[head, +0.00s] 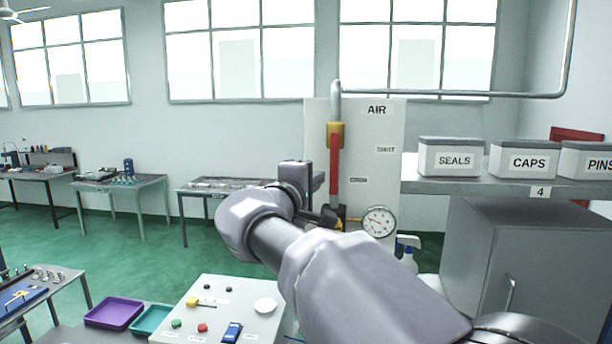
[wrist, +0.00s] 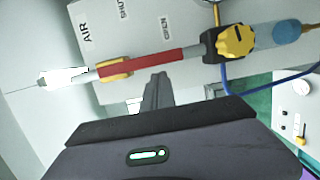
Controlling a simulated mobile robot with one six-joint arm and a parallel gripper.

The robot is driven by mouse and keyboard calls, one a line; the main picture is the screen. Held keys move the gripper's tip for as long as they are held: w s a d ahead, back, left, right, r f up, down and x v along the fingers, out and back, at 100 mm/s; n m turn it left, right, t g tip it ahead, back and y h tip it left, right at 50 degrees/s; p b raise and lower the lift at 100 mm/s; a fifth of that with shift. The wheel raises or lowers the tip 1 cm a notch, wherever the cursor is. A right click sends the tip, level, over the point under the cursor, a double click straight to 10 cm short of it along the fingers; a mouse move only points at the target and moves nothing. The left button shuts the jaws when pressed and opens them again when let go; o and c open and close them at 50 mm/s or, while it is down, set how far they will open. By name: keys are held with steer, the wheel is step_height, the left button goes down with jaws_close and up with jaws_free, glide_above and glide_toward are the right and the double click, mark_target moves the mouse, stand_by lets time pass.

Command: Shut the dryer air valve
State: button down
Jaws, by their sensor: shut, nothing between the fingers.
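The dryer air valve has a yellow body (head: 335,130) on a vertical pipe and a long red lever (head: 334,165). The lever hangs straight down, in line with the pipe, on the panel marked AIR (head: 376,111). The SHUT label (head: 386,149) is to the lever's right; a second, smaller label (head: 358,180) is lower. In the wrist view the red lever (wrist: 150,63) runs across the picture, with the yellow body (wrist: 115,68) at its left end. My gripper (wrist: 157,78) is shut and empty, close beside the lever on the side away from SHUT. I cannot tell whether it touches.
A black and yellow knob (wrist: 235,41) sits just beyond the lever's free end. A round gauge (head: 379,222) is low on the panel. A shelf with bins such as SEALS (head: 454,158) and a grey cabinet (head: 512,245) stand at right. A switch board (head: 225,305) is in front.

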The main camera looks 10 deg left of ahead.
steer(key=shift+d+f, duration=0.1)
steer(key=shift+d, duration=0.1)
steer(key=shift+d, duration=0.1)
